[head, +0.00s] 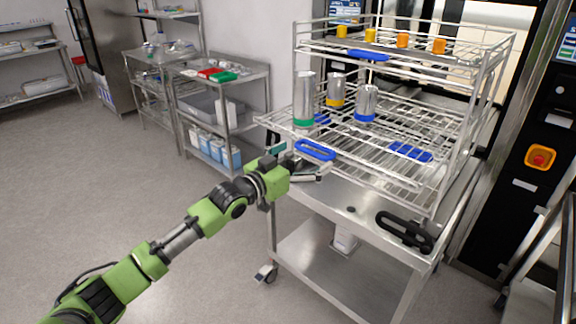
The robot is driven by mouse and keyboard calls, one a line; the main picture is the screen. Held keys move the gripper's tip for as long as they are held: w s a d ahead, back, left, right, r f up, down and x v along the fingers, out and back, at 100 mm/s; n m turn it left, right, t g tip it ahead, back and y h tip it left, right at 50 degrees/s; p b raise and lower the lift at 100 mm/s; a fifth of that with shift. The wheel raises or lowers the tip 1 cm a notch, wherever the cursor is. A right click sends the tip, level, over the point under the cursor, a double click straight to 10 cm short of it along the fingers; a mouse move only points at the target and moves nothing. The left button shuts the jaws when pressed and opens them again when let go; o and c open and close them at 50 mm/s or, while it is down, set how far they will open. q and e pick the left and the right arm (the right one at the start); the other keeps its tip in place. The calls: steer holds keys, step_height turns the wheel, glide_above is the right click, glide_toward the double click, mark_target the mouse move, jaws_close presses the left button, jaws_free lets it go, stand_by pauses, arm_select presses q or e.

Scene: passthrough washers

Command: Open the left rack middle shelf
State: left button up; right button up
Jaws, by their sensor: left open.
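A wire rack (476,110) stands on a steel cart, with stacked wire shelves. The middle shelf (277,121) carries metal cylinders with green, yellow and blue bands, and its front edge sticks out to the left past the top shelf. A blue loop handle (315,150) is at its front. My left gripper (312,170) is open just below and in front of this handle. Its fingers are partly hard to make out, and I cannot tell whether they touch the handle. My right gripper is not in view.
The top shelf (440,62) holds several small yellow and orange pieces and has a blue handle (368,55). Another blue handle (410,152) lies lower right. A black handle (405,231) is on the cart (340,205). Steel shelving (222,100) stands behind; floor at left is clear.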

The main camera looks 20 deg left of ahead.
arm_select(q)
steer(key=v, duration=0.9)
steer(key=shift+s, duration=0.2)
steer(key=shift+a, duration=0.1)
steer(key=s+a+f+n+g+y, duration=0.1)
steer(key=s+a+f+y, duration=0.15)
steer(key=f, duration=0.85)
steer(key=s+a+f+n+g+y, duration=0.1)
steer(key=a+f+g, duration=0.15)
steer(key=f, duration=0.85)
steer(key=s+a+f+n+g+y, duration=0.1)
steer(key=a+f+y, duration=0.15)
steer(key=f, duration=0.85)
steer(key=s+f+g, duration=0.2)
steer(key=s+f, duration=0.6)
steer(key=f, duration=0.2)
steer(key=s+f+g, duration=0.2)
steer(key=s+f, duration=0.5)
steer(key=f, duration=0.4)
steer(key=s+d+f+g, duration=0.2)
steer(key=s+d+f, duration=0.2)
steer(key=s, duration=0.8)
steer(key=s+d+f+m+g, duration=0.1)
steer(key=s+d+f+g, duration=0.2)
steer(key=s+f, duration=0.4)
steer(key=s+d+f+g, duration=0.2)
steer(key=s+d+f, duration=0.2)
steer(key=s, duration=1.4)
steer(key=shift+d+f, duration=0.4)
steer(key=shift+f, duration=0.45)
